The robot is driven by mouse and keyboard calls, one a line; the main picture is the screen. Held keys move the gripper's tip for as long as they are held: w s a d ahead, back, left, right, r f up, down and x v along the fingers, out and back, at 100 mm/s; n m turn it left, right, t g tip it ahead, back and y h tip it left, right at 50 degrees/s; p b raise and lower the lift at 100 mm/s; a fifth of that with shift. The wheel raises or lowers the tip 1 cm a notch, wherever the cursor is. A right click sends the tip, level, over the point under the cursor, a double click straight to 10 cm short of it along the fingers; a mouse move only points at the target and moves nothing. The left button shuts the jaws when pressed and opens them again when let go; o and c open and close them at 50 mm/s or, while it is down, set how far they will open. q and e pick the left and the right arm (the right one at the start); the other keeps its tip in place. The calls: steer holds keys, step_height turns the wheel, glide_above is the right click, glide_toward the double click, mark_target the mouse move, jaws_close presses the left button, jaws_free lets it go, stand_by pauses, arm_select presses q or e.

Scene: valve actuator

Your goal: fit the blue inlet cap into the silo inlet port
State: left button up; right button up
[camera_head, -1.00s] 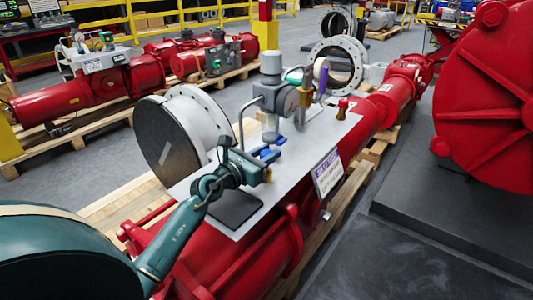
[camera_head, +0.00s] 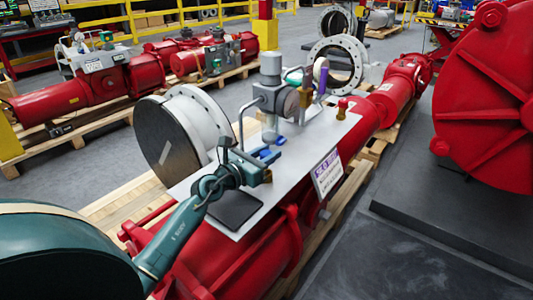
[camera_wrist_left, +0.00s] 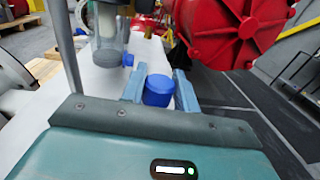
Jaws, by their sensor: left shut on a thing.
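The blue cap (camera_wrist_left: 158,90) is a short round plug between the two fingers of my left gripper (camera_wrist_left: 158,88) in the left wrist view. The gripper is shut on it. In the head view my left gripper (camera_head: 268,157) is over the grey plate, with blue visible at its fingertips. The silo is a clear cylinder (camera_wrist_left: 108,35) with a grey base, ahead and left of the cap in the wrist view. A small blue piece (camera_wrist_left: 128,60) protrudes from its lower right side, apart from the held cap. I cannot tell which opening is the inlet port.
The grey plate (camera_head: 305,160) lies on a red actuator (camera_head: 240,255) and carries upright fittings and a red knob (camera_head: 342,105). A dark pad (camera_head: 235,208) lies at its near end. A white flanged valve (camera_head: 200,115) stands left.

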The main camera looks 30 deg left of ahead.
arm_select(q)
steer(key=shift+f+b, duration=1.4)
steer(key=shift+f, duration=0.3)
steer(key=shift+r, duration=0.1)
steer(key=shift+r+p, duration=1.15)
steer(key=shift+p, duration=0.25)
steer(key=shift+p, duration=0.35)
stand_by(0.9)
steer(key=shift+f+b, duration=1.15)
steer(key=shift+f, duration=0.1)
steer(key=o, duration=1)
steer(key=shift+f, duration=0.1)
